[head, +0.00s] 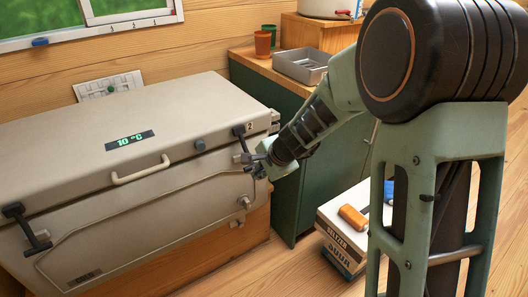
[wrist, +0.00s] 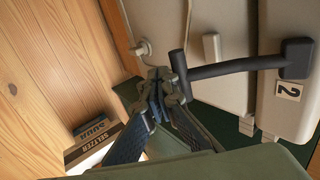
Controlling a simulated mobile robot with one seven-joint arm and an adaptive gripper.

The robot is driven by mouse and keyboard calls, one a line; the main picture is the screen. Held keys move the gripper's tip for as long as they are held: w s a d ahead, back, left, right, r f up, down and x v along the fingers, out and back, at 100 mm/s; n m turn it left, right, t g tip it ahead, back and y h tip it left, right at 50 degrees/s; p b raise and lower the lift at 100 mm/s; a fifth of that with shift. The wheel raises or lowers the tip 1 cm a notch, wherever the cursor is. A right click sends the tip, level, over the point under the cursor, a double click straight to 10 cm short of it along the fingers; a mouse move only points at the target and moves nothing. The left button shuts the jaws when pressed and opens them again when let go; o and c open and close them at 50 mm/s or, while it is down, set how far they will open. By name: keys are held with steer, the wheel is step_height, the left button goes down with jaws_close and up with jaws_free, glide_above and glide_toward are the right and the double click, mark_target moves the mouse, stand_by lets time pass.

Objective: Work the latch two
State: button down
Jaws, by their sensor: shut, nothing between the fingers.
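Latch two is a black T-shaped lever (head: 241,141) at the right end of the front of a beige chest (head: 105,215), beside a "2" label. It fills the upper right of the wrist view (wrist: 235,68), its crossbar toward the middle. My gripper (head: 258,168) is at the chest's front right corner, just by the lever's lower end. In the wrist view its fingers (wrist: 160,82) are together and empty, close beside the crossbar; I cannot tell whether they touch it. The lid looks down.
Another black latch (head: 27,226) is at the chest's left end, with a pale lid handle (head: 141,170) between. A green cabinet (head: 318,185) stands right of the chest. Boxes (head: 345,225) with an orange item on top sit on the wooden floor near my body.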

steer(key=shift+w+a+f+b, duration=0.25)
steer(key=shift+w+a+f, duration=0.25)
steer(key=shift+w+f, duration=0.2)
steer(key=shift+w+a+f+b, duration=0.25)
steer(key=shift+w+a+f, duration=0.2)
steer(key=shift+w+f, duration=0.15)
steer(key=shift+w, duration=0.1)
steer(key=shift+r, duration=0.1)
steer(key=shift+w+r+p, duration=0.1)
steer(key=shift+r+p, duration=0.65)
steer(key=shift+r, duration=0.1)
